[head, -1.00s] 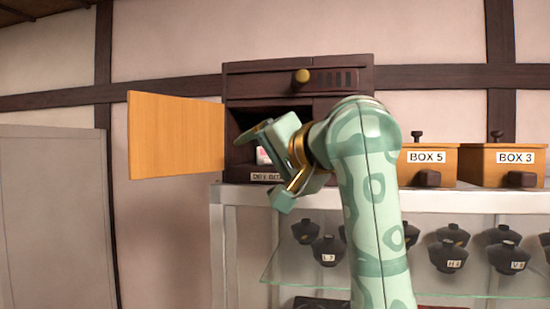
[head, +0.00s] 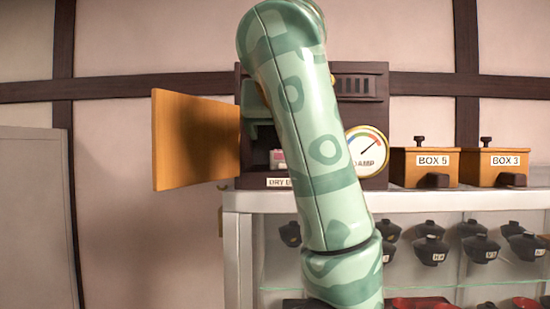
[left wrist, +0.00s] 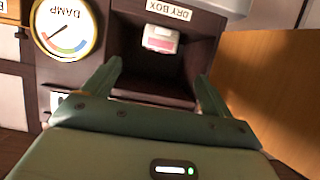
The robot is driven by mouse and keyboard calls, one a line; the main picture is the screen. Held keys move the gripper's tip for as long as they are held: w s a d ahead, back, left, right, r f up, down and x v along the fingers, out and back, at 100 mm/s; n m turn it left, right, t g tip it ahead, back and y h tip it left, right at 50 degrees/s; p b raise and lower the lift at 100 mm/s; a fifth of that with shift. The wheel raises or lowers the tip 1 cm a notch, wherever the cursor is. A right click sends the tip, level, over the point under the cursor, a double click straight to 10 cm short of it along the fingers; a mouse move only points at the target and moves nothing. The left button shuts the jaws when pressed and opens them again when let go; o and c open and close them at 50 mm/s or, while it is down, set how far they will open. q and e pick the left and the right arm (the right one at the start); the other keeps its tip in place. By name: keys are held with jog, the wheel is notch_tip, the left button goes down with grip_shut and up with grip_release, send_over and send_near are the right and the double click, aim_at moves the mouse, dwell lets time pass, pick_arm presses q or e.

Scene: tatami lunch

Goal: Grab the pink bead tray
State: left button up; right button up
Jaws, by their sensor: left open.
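The pink bead tray (head: 277,160), a small white and pink item, sits inside the open dark compartment of the dry box (head: 376,115). In the left wrist view the tray (left wrist: 160,40) lies inside, near the DRY BOX label, and its pink face shows. My left gripper (left wrist: 160,70) is open and empty, its two fingers apart at the compartment opening, with the tray beyond them and roughly centred between them. No contact with the tray shows. In the head view my left arm hides most of the gripper and part of the compartment. My right gripper is not in view.
An orange wooden door (head: 195,140) stands open at the compartment's left; it is at the right in the wrist view (left wrist: 275,95). A DAMP gauge (head: 368,152) is on the cabinet's right side. Boxes 5 (head: 425,166) and 3 (head: 492,166) stand farther right on the glass-shelved case.

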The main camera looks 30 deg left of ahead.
pick_arm(q)
jog(key=p+x, duration=0.1)
jog(key=x, duration=0.7)
jog(key=shift+w+a+f, duration=0.1)
jog(key=shift+w+a, duration=0.1)
jog(key=shift+a, duration=0.1)
jog(key=shift+w+a+f+p, duration=0.1)
jog(key=shift+w+f+p, duration=0.1)
jog(key=shift+p, duration=0.25)
jog(key=p+x, duration=0.2)
jog(key=x, duration=0.2)
jog(key=shift+w+f, duration=0.25)
jog(key=shift+w+a+f, duration=0.1)
jog(key=shift+a+f, duration=0.05)
jog(key=shift+c, duration=0.3)
jog(key=shift+d, duration=0.25)
jog(key=c, duration=1.1)
jog(key=shift+o, duration=0.2)
pick_arm(e)
jog(key=r, duration=0.1)
jog(key=d+r, duration=0.1)
jog(key=r, duration=0.2)
jog(key=shift+w+d+r, duration=0.15)
jog(key=shift+w+d, duration=0.05)
jog(key=shift+w, duration=0.05)
